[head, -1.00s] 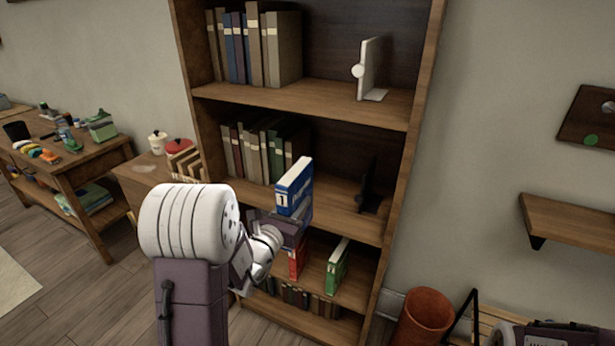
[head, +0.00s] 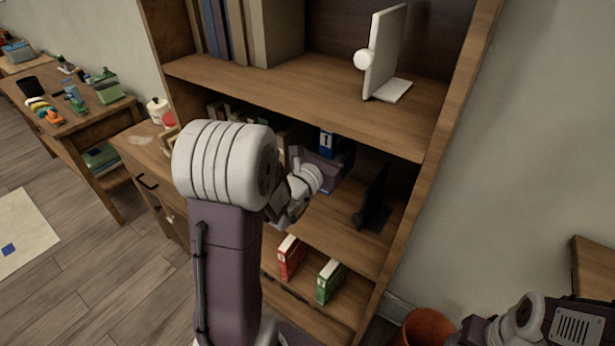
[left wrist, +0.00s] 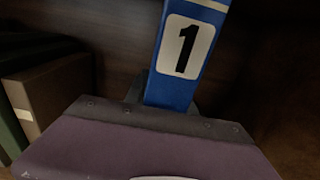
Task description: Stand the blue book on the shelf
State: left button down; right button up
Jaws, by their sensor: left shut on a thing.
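The blue book (head: 327,143) has a white label with a black 1 on its spine. My left gripper (head: 329,160) is shut on its lower part. The book is inside the middle compartment of the wooden shelf (head: 330,212), between the row of books on the left and a dark bookend (head: 373,205) on the right. In the left wrist view the blue book (left wrist: 190,50) leans slightly to the right. The gripper hides its lower end, so I cannot tell whether it touches the board. My right arm shows at the lower right, but its fingertips are not seen.
A white bookend (head: 386,55) stands on the board above. A red book (head: 290,257) and a green book (head: 328,281) stand on the board below. In the left wrist view, a brown book (left wrist: 50,95) is left of the blue book, with a gap between.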

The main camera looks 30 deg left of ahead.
pick_arm(q)
jog(key=w+a+f, duration=0.3)
jog(key=a+f, duration=0.7)
jog(key=shift+w+f+b, duration=0.25)
jog(key=shift+f+b, duration=0.05)
jog(key=shift+b, duration=0.05)
jog(key=shift+f, duration=0.15)
jog(key=c, duration=1.3)
grip_release()
